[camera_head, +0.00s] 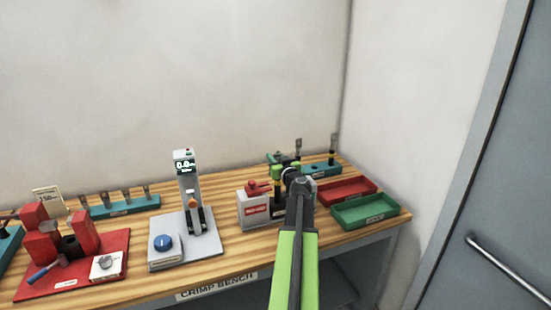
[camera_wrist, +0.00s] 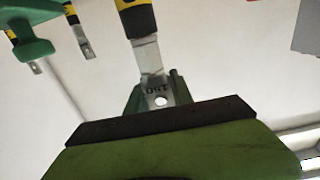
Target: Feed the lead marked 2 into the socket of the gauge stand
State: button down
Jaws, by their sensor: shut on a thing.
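My gripper (camera_head: 284,168) is over the right part of the bench, by the back right teal rack. In the wrist view its jaws (camera_wrist: 155,98) are shut on the metal lug of a lead (camera_wrist: 146,50) with black and yellow bands. The lug has a hole and small characters that look like 150; I see no 2 on it. What seems to be the gauge stand (camera_head: 188,165) is an upright grey post with a lit display on a grey base, left of my gripper and apart from it. An orange part is low on its post; the socket is too small to make out.
The teal rack (camera_head: 325,169) at back right holds upright leads. Another teal rack (camera_head: 122,208) stands at left. A white box with red top (camera_head: 254,211) stands between gauge stand and arm. Red (camera_head: 347,191) and green (camera_head: 371,211) trays lie at right. A red fixture (camera_head: 85,270) is far left.

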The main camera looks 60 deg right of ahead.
notch_tip(320, 180, down, 4)
jog(key=b, duration=0.3)
jog(key=shift+r, duration=0.2)
jog(key=c, duration=1)
grip_release()
jog(key=shift+c, duration=0.2)
